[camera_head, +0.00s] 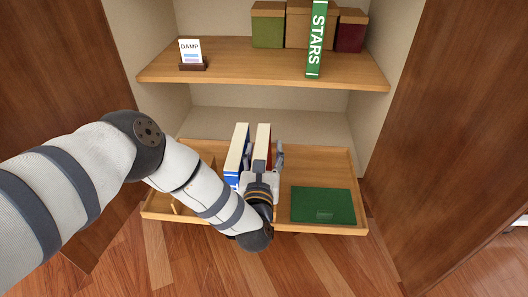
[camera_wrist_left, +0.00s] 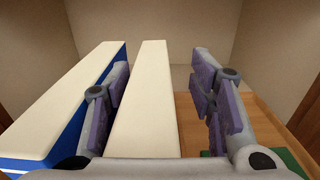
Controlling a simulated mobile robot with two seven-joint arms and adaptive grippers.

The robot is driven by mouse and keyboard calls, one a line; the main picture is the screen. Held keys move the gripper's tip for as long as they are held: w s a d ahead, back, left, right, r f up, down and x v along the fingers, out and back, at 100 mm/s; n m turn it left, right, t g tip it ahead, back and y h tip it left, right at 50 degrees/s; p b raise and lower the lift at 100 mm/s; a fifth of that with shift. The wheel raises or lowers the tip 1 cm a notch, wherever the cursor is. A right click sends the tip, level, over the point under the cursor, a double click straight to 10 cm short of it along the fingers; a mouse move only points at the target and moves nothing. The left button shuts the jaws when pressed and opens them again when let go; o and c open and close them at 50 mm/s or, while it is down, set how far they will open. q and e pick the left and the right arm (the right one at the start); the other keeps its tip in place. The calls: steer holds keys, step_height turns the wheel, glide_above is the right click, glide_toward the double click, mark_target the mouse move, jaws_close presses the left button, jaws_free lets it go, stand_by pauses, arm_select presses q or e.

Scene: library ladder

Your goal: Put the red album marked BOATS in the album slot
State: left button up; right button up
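The red album (camera_head: 263,143) stands upright in the wooden tray, its pale page edges upward and a red cover strip showing. Any BOATS lettering is hidden. My left gripper (camera_head: 262,168) reaches down over it from the front. In the left wrist view, its open fingers straddle the red album (camera_wrist_left: 143,95). The left finger is in the gap between it and the blue album (camera_wrist_left: 62,105); the right finger stands clear of it. A green album marked STARS (camera_head: 317,40) stands upright on the shelf above. I cannot make out an album slot. My right gripper is not in view.
The tray (camera_head: 357,190) holds the blue album close left of the red one and a flat green piece (camera_head: 323,205) at right. The shelf (camera_head: 250,68) above carries a DAMP card (camera_head: 190,50) and several boxes. Cabinet doors stand open on both sides.

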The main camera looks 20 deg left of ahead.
arm_select(q)
steer(key=shift+r, duration=0.1)
steer(key=shift+s+d+r, duration=0.1)
steer(key=shift+s, duration=0.15)
steer(key=p+v, duration=0.4)
steer(key=v, duration=0.7)
steer(key=shift+s, duration=0.25)
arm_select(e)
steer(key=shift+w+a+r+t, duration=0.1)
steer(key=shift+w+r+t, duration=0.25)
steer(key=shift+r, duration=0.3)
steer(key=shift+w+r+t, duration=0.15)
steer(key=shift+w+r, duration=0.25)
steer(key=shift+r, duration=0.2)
arm_select(q)
steer(key=shift+d+r, duration=0.1)
